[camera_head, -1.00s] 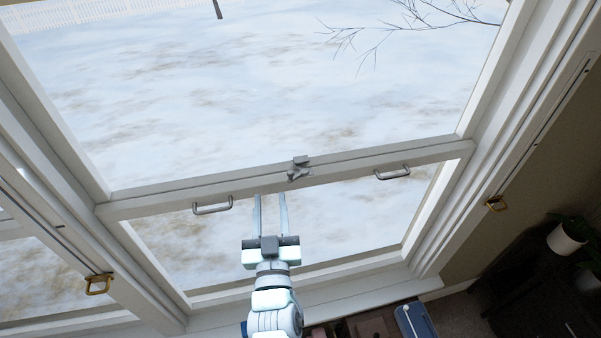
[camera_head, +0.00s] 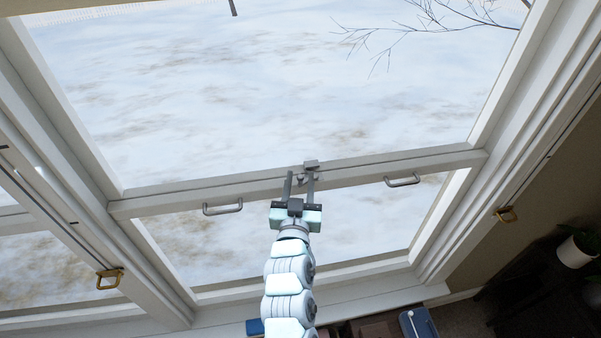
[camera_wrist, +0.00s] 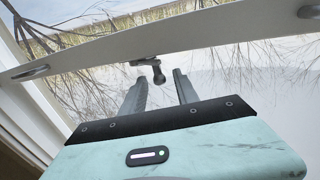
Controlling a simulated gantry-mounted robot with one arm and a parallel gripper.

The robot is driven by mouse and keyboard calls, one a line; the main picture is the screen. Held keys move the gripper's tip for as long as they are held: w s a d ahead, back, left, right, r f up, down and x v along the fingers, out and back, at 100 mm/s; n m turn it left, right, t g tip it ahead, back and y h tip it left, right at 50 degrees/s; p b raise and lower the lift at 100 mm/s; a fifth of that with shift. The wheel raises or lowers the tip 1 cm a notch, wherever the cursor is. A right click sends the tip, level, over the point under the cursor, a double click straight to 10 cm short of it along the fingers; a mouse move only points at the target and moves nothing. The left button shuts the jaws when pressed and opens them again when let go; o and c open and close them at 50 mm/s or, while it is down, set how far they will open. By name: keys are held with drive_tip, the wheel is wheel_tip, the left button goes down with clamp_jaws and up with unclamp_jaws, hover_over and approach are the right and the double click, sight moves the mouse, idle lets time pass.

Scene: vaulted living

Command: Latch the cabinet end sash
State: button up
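The sash window (camera_head: 240,190) has a white meeting rail across its middle, with snow outside. A small grey latch (camera_head: 311,165) sits at the centre of that rail. In the wrist view the latch (camera_wrist: 146,61) has a flat plate and a rounded knob hanging from it. My gripper (camera_head: 301,176) is at the rail, its two fingers apart. In the wrist view my gripper (camera_wrist: 160,80) is open, with the latch knob beyond and between the fingertips. I cannot tell whether a finger touches the latch. The fingers partly hide the latch in the head view.
Two metal pull handles, left (camera_head: 222,208) and right (camera_head: 402,181), stick out from the rail on either side. Brass fittings (camera_head: 109,279) (camera_head: 505,215) are on the side frames. A potted plant (camera_head: 577,251) and a blue box (camera_head: 417,323) stand below right.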

drive_tip(key=shift+w, duration=0.8)
clamp_jaws()
